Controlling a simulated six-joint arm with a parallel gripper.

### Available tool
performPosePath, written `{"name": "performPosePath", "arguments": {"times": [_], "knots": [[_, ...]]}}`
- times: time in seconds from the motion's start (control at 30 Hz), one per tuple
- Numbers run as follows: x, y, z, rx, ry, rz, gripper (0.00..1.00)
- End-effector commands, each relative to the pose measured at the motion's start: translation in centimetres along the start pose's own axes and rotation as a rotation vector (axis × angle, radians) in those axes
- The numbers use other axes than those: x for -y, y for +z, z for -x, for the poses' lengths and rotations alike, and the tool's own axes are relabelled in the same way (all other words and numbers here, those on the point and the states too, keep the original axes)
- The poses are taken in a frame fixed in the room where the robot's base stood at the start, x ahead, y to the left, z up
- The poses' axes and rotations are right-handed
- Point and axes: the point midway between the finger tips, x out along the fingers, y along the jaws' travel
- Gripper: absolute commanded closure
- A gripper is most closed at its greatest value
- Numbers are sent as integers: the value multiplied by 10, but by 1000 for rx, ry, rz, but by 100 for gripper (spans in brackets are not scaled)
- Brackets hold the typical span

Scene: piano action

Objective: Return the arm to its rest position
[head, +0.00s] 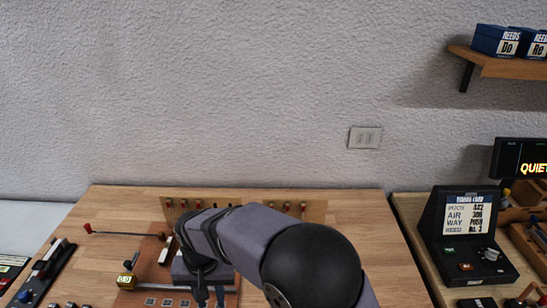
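My arm reaches from the bottom edge of the head view up and left over the wooden bench (360,215). Its grey links and black joint cover the middle of the bench. The wrist end is bent down over a reddish-brown board (145,280) on the bench. My gripper (210,296) is low in the picture, mostly hidden by the wrist and cut by the bottom edge. I cannot tell whether its fingers are open or shut, or whether they touch anything.
A pegged wooden rack (316,211) stands along the bench's back edge. A black display console (466,235) stands on the right bench. A shelf (505,66) holds blue boxes. The bench's back right is clear.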

Motion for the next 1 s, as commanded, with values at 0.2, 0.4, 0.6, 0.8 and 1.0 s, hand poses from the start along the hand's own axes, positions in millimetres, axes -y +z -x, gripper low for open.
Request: {"name": "performPosePath", "arguments": {"times": [0.2, 0.4, 0.6, 0.8, 1.0], "knots": [[-58, 70, -44, 129, 61, 476, 72], [-152, 118, -37, 191, 58, 513, 72], [-232, 147, -15, 166, 38, 232, 72], [-272, 128, 9, 56, 27, 28, 72], [-293, 124, 15, 29, 28, -69, 72]]}}
